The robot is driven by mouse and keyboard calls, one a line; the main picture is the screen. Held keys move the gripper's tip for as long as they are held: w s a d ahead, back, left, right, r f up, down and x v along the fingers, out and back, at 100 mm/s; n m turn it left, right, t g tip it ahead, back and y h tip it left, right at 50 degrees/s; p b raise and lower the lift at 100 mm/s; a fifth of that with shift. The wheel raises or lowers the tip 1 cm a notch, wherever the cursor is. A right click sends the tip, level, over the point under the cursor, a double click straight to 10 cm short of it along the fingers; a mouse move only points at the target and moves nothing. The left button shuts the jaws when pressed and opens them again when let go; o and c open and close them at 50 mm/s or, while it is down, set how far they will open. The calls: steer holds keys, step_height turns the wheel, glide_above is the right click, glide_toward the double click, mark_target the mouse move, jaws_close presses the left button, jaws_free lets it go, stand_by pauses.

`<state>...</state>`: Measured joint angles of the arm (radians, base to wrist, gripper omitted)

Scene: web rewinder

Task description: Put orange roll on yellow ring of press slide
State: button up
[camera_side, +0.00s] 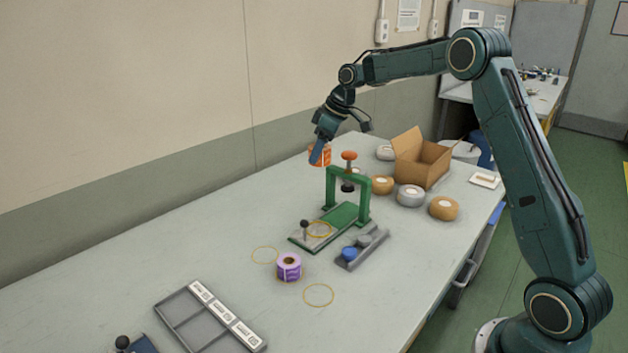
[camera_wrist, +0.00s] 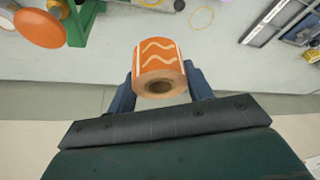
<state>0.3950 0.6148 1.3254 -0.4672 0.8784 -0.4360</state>
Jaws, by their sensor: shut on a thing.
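The orange roll (camera_wrist: 159,66) has pale wavy lines and a brown core. My gripper (camera_wrist: 160,85) is shut on it, with one finger on each side. In the side view the orange roll (camera_side: 325,154) is held up in the air behind the press, partly hidden by my gripper (camera_side: 319,153). The green press (camera_side: 350,172) has an orange knob (camera_side: 349,155) on top. Its slide (camera_side: 298,238) sticks out at the front left and carries the yellow ring (camera_side: 319,229) and a small dark knob. No roll stands on that ring.
A purple roll (camera_side: 289,267) stands in front of the press, between two yellow rings on the table. A grey tray (camera_side: 362,248) holding a blue piece is to the right. Tape rolls (camera_side: 410,195) and an open cardboard box (camera_side: 421,160) are behind. A grey divided tray (camera_side: 208,320) lies at front left.

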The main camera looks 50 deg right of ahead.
step_height(320, 180, down, 16)
steer(key=shift+f, duration=0.1)
steer(key=shift+f, duration=1.9)
steer(key=shift+f, duration=0.8)
stand_by(1.7)
steer(key=o, duration=1.3)
steer(key=shift+r, duration=0.1)
steer(key=shift+a+r, duration=0.1)
steer(key=shift+r, duration=3.6)
